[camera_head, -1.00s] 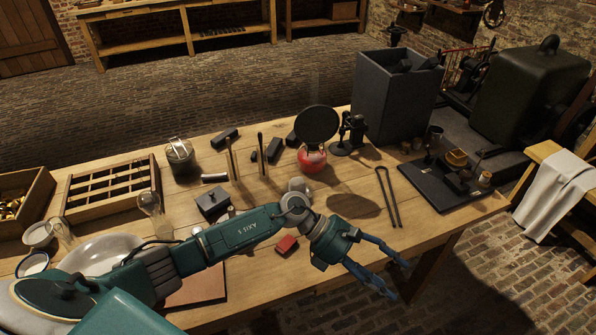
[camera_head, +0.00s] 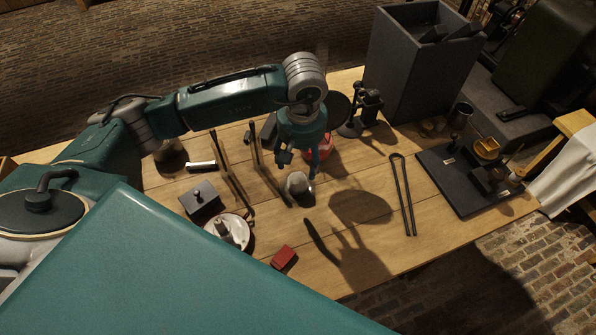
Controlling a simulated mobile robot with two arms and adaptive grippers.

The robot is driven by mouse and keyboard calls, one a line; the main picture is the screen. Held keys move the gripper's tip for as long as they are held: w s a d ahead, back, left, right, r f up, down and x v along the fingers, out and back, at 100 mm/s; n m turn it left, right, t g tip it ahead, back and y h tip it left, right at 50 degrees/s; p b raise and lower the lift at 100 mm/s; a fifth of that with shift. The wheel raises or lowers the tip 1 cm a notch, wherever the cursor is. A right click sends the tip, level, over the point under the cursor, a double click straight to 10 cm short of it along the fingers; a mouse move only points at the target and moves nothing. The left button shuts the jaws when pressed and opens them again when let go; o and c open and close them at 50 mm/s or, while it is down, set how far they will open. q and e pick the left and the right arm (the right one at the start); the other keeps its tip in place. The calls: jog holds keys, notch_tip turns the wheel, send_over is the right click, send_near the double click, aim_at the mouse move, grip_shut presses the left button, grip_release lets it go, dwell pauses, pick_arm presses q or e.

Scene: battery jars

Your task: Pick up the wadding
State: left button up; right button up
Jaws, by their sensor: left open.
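The wadding appears to be the small pale grey rounded lump (camera_head: 297,184) on the workbench, left of a round shadow. My left gripper (camera_head: 299,168) points down right over it, with its fingers apart. One finger shows at the lump's upper left and the other along its right side. I cannot tell whether either finger touches it. The lump seems to rest on the bench. My right gripper is not in view.
A red block (camera_head: 283,257), a white dish (camera_head: 229,231) and a dark lidded box (camera_head: 199,197) lie nearby on the bench (camera_head: 350,262). Upright thin rods stand left of the gripper. Black tongs (camera_head: 403,193), a dark tray (camera_head: 463,183) and a tall grey bin (camera_head: 420,75) are rightward.

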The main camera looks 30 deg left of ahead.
aim_at(297, 177)
pick_arm(q)
jog(key=f, duration=0.3)
jog(key=shift+s+f+p, duration=0.2)
jog(key=shift+f+p, duration=0.05)
jog(key=shift+p, duration=0.15)
jog(key=shift+f, duration=0.25)
jog(key=shift+a+f+p, duration=0.1)
jog(key=shift+f+p, duration=0.2)
jog(key=shift+p, duration=0.1)
jog(key=f, duration=0.1)
jog(key=f+p, duration=0.1)
jog(key=f, duration=0.1)
jog(key=shift+w+a+f+p, duration=0.25)
jog(key=shift+a+f+p, duration=0.1)
jog(key=shift+p, duration=0.05)
jog(key=shift+f, duration=0.45)
jog(key=shift+w, duration=0.1)
jog(key=c, duration=0.8)
jog(key=shift+c, duration=0.5)
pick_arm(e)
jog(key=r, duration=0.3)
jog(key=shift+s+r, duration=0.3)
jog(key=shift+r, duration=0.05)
pick_arm(q)
jog(key=shift+c, duration=0.4)
